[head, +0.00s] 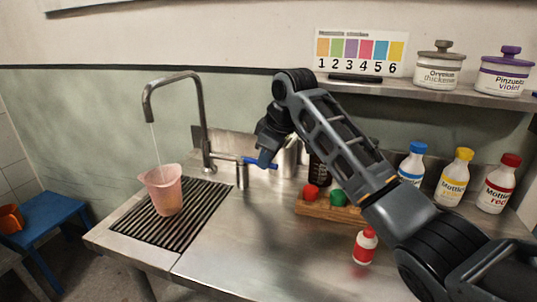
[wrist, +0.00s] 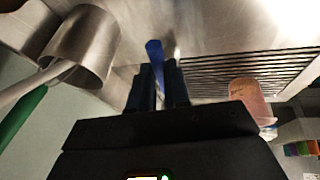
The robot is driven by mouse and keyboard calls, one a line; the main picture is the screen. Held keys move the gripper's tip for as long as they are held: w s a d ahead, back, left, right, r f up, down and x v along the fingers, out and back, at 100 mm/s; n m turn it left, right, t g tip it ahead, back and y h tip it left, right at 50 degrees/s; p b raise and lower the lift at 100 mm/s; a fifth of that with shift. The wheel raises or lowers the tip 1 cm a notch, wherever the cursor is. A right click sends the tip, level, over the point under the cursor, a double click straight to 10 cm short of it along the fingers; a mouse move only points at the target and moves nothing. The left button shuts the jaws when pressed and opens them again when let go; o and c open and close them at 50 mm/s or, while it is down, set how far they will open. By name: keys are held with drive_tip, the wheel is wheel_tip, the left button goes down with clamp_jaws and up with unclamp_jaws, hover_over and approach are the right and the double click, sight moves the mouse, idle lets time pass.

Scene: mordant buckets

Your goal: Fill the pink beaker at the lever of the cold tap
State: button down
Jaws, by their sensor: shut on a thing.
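The pink beaker (head: 163,190) stands upright on the ribbed drain grid under the spout of the metal tap (head: 203,125). A thin stream of water runs from the spout into the beaker; its water level cannot be made out. The blue lever (head: 262,164) of the cold tap is on a short post to the right of the spout. My gripper (head: 266,158) is shut on the blue lever, which shows between the fingers in the wrist view (wrist: 155,50). The beaker is also at the right of the wrist view (wrist: 250,99).
A wooden rack (head: 325,207) with red and green stoppered items and a small red-capped bottle (head: 365,246) stand right of my gripper. Several mordant bottles line the back right. A metal vessel (wrist: 83,45) is close to my gripper. The front counter is clear.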

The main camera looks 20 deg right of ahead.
drive_tip(key=c, duration=1.1)
unclamp_jaws()
drive_tip(key=v, duration=0.7)
drive_tip(key=shift+s+r, duration=0.2)
drive_tip(key=shift+r, duration=0.1)
